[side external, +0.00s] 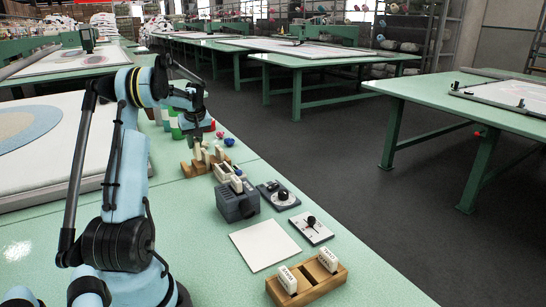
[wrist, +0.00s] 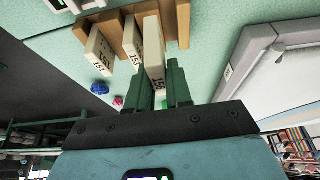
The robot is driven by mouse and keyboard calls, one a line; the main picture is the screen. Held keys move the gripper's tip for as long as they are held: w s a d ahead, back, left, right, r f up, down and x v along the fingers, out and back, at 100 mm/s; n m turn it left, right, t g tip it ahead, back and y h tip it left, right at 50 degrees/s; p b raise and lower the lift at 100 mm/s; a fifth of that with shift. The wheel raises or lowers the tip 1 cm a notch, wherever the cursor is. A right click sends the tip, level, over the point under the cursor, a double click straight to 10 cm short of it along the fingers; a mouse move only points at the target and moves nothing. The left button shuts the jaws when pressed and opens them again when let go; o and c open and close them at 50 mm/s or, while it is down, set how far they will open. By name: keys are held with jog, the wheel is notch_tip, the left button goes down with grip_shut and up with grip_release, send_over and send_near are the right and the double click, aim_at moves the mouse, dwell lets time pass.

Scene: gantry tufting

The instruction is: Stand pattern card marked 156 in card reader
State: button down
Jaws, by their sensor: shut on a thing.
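My gripper (wrist: 162,92) is shut on a cream pattern card (wrist: 154,45), with the fingers on either side of its marked end. The fingers partly hide its mark, so I cannot read the full number. The card is at the wooden rack (wrist: 132,37); I cannot tell whether it is clear of its slot. Two more cream cards (wrist: 99,47) (wrist: 132,55) stand beside it, with small inverted marks that look like 151. In the side view my gripper (side external: 196,142) is over the rack (side external: 188,170). The dark grey box (side external: 238,206), apparently the card reader, stands nearer the camera.
A dial unit (side external: 279,196), a small white plate with a black knob (side external: 311,229) and a white pad (side external: 264,245) lie near the box. A wooden holder (side external: 308,284) with two labelled blocks is at the front. Small blue and red items (side external: 229,142) lie behind the rack.

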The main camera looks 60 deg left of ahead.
jog(key=w+d+r, duration=0.6)
jog(key=w+d, duration=0.1)
jog(key=d, duration=0.1)
jog(key=shift+s+a+f, duration=0.1)
jog(key=shift+f, duration=2.45)
jog(key=shift+s+a+f, duration=0.1)
jog(key=shift+f, duration=2.4)
jog(key=c, duration=0.9)
grip_release()
jog(key=shift+c, duration=0.2)
jog(key=v, duration=1.2)
jog(key=shift+d, duration=0.15)
